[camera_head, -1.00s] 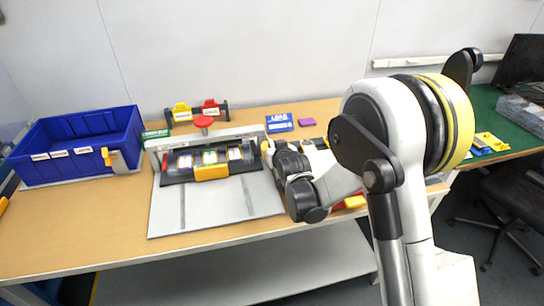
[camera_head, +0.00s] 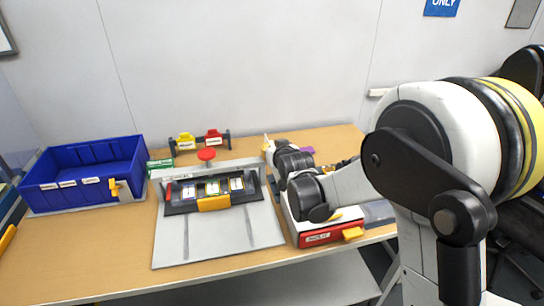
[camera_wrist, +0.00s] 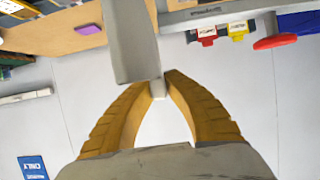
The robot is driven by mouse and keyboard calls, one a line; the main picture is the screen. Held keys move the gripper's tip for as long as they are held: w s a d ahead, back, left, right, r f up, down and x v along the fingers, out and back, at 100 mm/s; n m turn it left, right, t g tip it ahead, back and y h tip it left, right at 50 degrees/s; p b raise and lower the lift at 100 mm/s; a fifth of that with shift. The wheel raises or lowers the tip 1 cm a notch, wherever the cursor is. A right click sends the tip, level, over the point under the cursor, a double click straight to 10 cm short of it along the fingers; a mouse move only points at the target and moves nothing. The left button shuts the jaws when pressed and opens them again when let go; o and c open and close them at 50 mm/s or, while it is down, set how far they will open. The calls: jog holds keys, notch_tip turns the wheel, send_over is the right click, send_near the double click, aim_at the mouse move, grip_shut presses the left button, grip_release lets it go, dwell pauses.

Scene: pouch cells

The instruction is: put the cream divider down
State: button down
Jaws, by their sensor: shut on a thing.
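In the wrist view my gripper (camera_wrist: 158,88) has its two yellow fingers closed together at the tips on the cream divider (camera_wrist: 130,40). The divider is a flat, pale greyish plate that extends from the fingertips to the top edge of the picture. It appears held clear in the air, with wall behind its lower part. In the head view my gripper (camera_head: 268,147) is small and partly hidden by my wrist, beside the right end of the dark cell fixture. I cannot make out the divider clearly there.
The dark fixture (camera_head: 180,208) with several cells stands on a grey board (camera_head: 210,250). A blue bin (camera_head: 85,170) is at left. A red-fronted box (camera_head: 318,238) is at right, under my arm. A red button (camera_head: 206,154) and yellow and red clips stand behind. Bare wood shows at front left.

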notch_tip(320, 180, up, 4)
jog(key=shift+r+p, duration=0.25)
jog(key=shift+p, duration=0.4)
jog(key=shift+s+d+r, duration=0.15)
jog(key=shift+r, duration=0.1)
jog(key=s+d+m+h, duration=0.6)
jog(key=s+d, duration=1.2)
jog(key=d, duration=0.3)
jog(key=shift+s+d+m+h, duration=0.3)
jog(key=shift+h, duration=0.6)
